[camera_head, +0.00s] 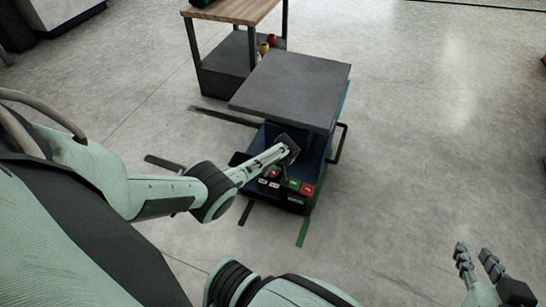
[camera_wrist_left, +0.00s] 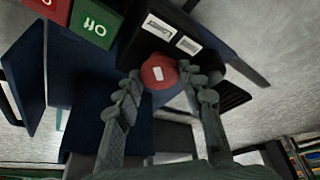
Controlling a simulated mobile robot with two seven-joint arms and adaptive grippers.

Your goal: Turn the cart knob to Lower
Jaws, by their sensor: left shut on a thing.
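The cart (camera_head: 290,85) has a flat grey top and a dark control panel (camera_head: 290,207) at its near end. In the left wrist view the round red knob (camera_wrist_left: 158,72) with a white mark sits on the panel (camera_wrist_left: 135,45). Two white labels (camera_wrist_left: 172,36) are beside it, their words too small to read. My left gripper (camera_wrist_left: 160,74) is shut on the knob, one finger on each side. In the head view my left arm reaches down to the panel and partly hides the knob. My right gripper (camera_head: 477,258) is open and empty at the lower right, away from the cart.
The floor right of the cart is clear.

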